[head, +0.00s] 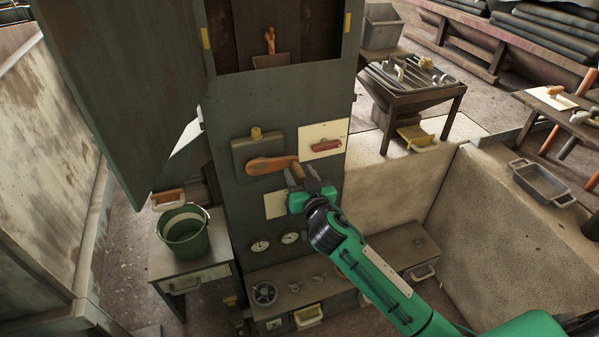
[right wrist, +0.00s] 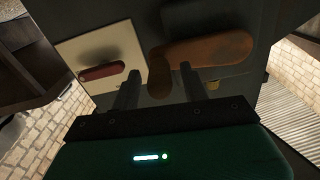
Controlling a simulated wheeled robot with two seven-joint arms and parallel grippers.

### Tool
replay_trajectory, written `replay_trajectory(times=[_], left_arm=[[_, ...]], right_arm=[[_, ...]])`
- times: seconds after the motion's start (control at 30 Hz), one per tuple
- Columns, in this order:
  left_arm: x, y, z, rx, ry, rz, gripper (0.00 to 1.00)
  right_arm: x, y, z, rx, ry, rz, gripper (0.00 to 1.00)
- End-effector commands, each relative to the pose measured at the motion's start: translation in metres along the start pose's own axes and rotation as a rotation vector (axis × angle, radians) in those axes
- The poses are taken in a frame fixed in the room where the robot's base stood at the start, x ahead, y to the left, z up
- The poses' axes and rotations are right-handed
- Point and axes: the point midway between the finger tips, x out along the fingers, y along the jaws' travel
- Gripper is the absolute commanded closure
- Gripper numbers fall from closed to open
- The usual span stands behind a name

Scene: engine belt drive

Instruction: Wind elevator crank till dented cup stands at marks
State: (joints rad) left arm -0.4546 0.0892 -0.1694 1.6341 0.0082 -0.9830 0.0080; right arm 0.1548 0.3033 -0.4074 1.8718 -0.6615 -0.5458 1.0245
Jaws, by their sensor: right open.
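The crank (head: 268,165) is an orange-brown arm on the front of the tall dark green elevator casing (head: 290,105). Its handle (head: 297,170) is at the right end. My right gripper (head: 308,184) is open at this handle. In the right wrist view the crank arm (right wrist: 210,50) shows, and its handle (right wrist: 158,78) lies between the two spread fingers (right wrist: 158,86). I cannot tell whether they touch it. A brown cup (head: 270,61) with an orange piece above it is low in the casing's upper opening. Yellow marks flank the opening at left (head: 205,38) and right (head: 347,22). The cup's dents are too small to tell.
A red lever (head: 326,145) on a cream plate is right of the crank. Two gauges (head: 260,246) and a low ledge with knobs (head: 290,295) are below. A green bucket (head: 184,230) stands on a side table at left. A metal-topped stand (head: 410,78) is behind at right.

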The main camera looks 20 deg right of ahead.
Motion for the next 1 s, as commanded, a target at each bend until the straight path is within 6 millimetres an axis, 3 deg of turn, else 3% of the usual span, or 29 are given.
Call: replay_trajectory(times=[0.4,0.63,1.0], left_arm=[[0.0017,0.0005,0.0051,0.001,-0.008,0.001,0.0],[0.0017,0.0004,0.006,0.0,-0.009,0.001,0.0],[0.0016,0.0003,0.0058,0.0,-0.011,0.001,0.0]], right_arm=[[0.0075,0.0001,-0.0001,0.0,0.0,0.0,0.55],[0.0074,0.0001,-0.0001,0.0,0.0,0.0,0.98],[0.0071,0.0061,0.003,0.032,0.0,0.0,1.0]])
